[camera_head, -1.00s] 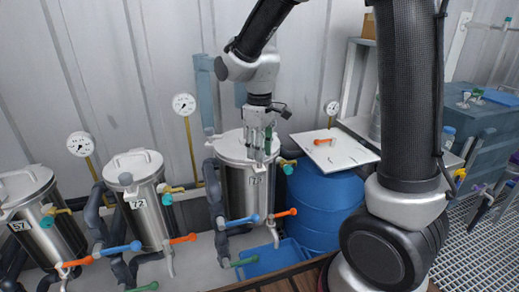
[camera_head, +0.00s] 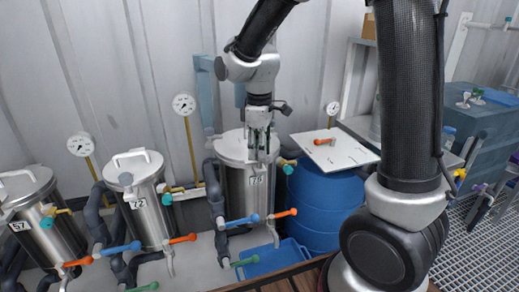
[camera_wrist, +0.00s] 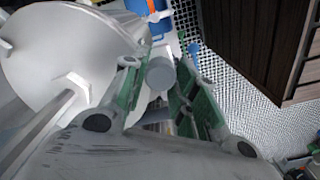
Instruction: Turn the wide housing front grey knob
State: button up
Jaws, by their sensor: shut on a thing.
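The wide housing (camera_head: 236,190) is the steel vessel with a white label at the middle of the head view. My gripper (camera_head: 262,155) points down at the front right of its lid. In the wrist view the round grey knob (camera_wrist: 160,74) shows between the green-padded fingers of my gripper (camera_wrist: 158,88), beside the housing's broad pale lid (camera_wrist: 70,50). The fingers are shut on the knob. In the head view the fingers hide the knob, so its turn angle cannot be told.
A blue barrel (camera_head: 322,212) with a white board (camera_head: 345,152) on it stands close to the right. A blue-handled valve (camera_head: 243,221) and an orange-handled valve (camera_head: 284,213) stick out below. A narrower vessel (camera_head: 148,215) stands to the left. A gauge (camera_head: 184,104) rises behind.

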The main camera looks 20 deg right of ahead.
jog(key=o, duration=1)
jog(key=shift+r, duration=0.1)
notch_tip(320, 180, up, 12)
jog(key=shift+f, duration=0.1)
